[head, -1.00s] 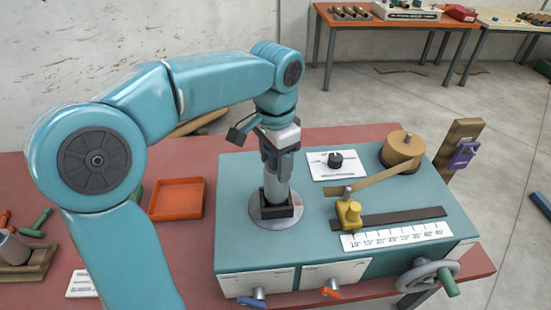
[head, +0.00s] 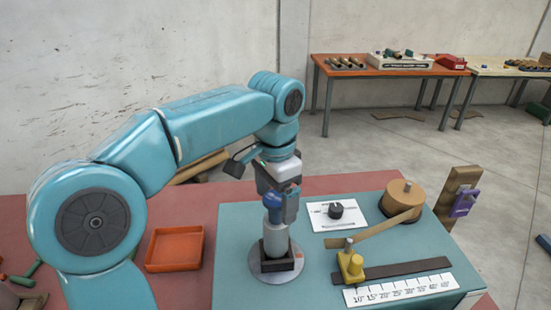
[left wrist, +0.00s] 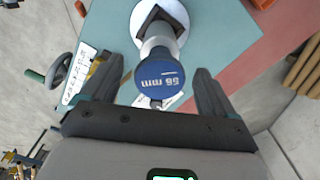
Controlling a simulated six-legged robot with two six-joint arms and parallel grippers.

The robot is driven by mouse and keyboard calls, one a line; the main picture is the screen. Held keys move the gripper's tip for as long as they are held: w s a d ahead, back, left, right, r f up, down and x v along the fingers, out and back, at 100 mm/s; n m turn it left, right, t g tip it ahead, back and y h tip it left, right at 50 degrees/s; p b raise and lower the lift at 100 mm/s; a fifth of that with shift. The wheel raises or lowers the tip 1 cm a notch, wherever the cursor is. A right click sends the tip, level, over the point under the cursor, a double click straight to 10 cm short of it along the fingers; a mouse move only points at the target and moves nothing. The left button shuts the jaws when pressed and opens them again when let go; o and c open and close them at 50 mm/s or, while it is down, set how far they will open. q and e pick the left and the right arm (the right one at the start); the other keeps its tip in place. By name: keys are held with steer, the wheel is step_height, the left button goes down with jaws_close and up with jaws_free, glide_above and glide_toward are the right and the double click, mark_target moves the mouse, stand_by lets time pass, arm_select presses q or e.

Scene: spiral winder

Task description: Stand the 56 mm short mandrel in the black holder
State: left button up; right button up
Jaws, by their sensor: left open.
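The short mandrel (head: 275,237) stands upright in the black holder (head: 278,262), which sits on a round grey plate (head: 263,276) on the teal machine top. The mandrel is a grey cylinder with a blue cap. In the left wrist view the cap (left wrist: 159,80) reads "56 mm". My left gripper (head: 282,208) is above and around the top of the mandrel. In the left wrist view its fingers (left wrist: 158,92) are spread, with a gap on each side of the cap. The holder (left wrist: 160,27) also shows there, around the mandrel's foot. My right gripper is not in view.
An orange tray (head: 175,249) lies on the red table to the left. A wooden roll (head: 402,198) with a strip, a yellow clamp (head: 350,264) and a white scale (head: 400,290) are on the machine's right.

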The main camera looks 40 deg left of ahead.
arm_select(q)
step_height(320, 180, up, 12)
steer(key=p, duration=0.2)
steer(key=shift+f, duration=0.15)
stand_by(0.5)
